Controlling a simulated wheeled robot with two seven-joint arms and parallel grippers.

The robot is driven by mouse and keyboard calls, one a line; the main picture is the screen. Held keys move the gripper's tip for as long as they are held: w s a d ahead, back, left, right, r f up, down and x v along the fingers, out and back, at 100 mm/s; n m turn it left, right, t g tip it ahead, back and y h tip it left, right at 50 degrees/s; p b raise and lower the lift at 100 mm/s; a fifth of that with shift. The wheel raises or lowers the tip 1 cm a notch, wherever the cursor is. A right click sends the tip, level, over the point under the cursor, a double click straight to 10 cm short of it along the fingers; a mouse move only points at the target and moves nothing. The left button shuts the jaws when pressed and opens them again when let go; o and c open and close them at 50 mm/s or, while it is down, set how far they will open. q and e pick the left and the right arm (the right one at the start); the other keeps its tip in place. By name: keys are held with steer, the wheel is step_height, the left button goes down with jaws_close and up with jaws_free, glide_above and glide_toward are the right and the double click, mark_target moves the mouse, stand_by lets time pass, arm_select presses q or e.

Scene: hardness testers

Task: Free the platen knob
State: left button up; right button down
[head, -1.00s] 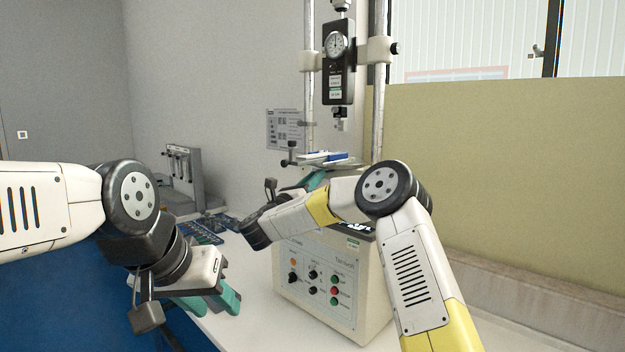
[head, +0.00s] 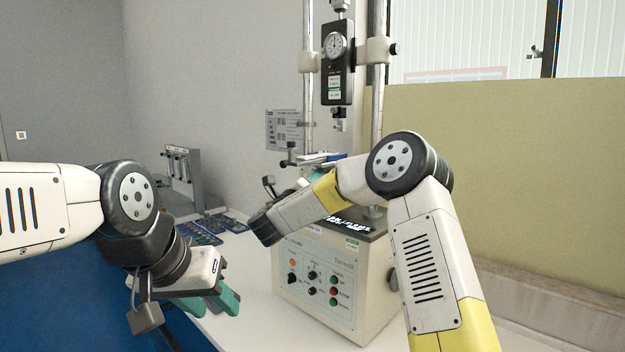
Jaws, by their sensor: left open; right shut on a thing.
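The tester (head: 330,270) stands on the white bench, with a dial gauge head (head: 337,62) between two upright columns. Its platen (head: 325,158) sits below the head, with blue and white parts on it. A dark knob (head: 286,160) sticks out at the platen's left side. My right gripper (head: 300,182) is near the platen's left underside, mostly hidden behind my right forearm; only a little teal finger shows. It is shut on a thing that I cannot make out. My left gripper (head: 222,300) is open and empty at the bench's front left edge, well away from the platen.
A small grey device (head: 183,178) stands at the back left, beside blue trays of small parts (head: 215,226). A notice (head: 285,130) hangs on the wall. The tester's front panel carries several knobs and buttons. The bench front left of the tester is clear.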

stand_by(0.3)
steer(key=c, duration=1.2)
jaws_free()
steer(key=shift+c, duration=0.2)
